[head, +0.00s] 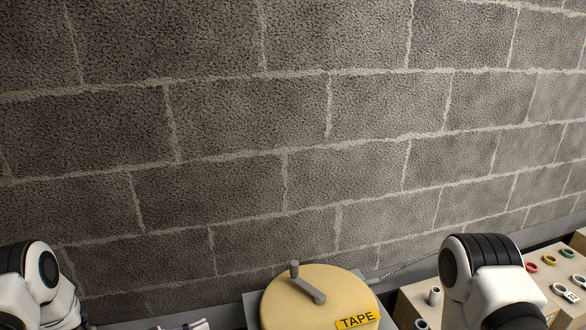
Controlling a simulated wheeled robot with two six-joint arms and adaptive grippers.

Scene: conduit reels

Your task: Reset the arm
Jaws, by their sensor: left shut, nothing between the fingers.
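My left arm comes in at the lower left corner. A small part of my left gripper (184,325) shows at the bottom edge, cut off by the frame. It is shut and holds nothing. It is to the left of the round yellow reel (290,300), apart from it. My right arm stands at the lower right, and its gripper is out of the frame.
The reel has a grey crank handle (308,284) and a yellow TAPE label (358,320), and sits on a grey base. A beige box (408,307) with coloured rings and fittings stands at the right. A grey block wall (250,130) closes off the back.

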